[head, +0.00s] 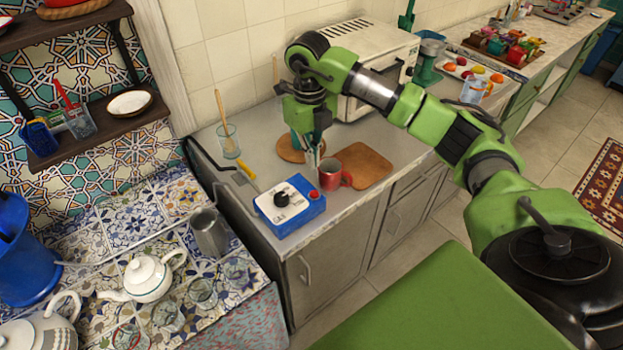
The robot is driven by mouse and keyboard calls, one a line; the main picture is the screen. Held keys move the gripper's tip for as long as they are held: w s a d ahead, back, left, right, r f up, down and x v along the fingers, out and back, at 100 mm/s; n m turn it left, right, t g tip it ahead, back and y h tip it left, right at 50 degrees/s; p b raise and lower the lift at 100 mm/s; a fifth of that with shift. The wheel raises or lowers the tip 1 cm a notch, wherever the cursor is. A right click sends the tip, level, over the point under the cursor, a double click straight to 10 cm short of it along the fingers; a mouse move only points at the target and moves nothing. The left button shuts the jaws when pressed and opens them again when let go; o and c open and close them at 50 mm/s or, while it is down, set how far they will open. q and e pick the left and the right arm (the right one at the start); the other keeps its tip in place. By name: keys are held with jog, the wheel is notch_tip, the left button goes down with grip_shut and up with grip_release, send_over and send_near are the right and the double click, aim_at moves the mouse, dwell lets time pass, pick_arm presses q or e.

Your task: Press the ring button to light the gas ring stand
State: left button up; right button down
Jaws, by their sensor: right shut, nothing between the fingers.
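A blue box (290,221) labelled GAS sits near the front left corner of the metal counter. Its top is white, with a black knob (281,199) and a red button (313,194) near its right edge. My right gripper (314,163) points down above the counter, just behind the box and apart from the button. It is shut and holds nothing. My left gripper is not in view. I cannot make out a gas ring stand for certain.
A red mug (328,176) stands right beside the gripper, by a wooden board (372,168). A glass with a stick (228,143) is at the left. A white teapot (150,277) and a metal cup (209,233) stand on the tiled surface. A white oven (378,45) stands behind.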

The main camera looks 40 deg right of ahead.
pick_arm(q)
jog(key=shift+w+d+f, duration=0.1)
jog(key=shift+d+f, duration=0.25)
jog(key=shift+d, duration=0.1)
pick_arm(e)
notch_tip(320, 180, up, 2)
jog(key=shift+a+r, duration=0.1)
jog(key=shift+r, duration=0.15)
jog(key=shift+f, duration=0.1)
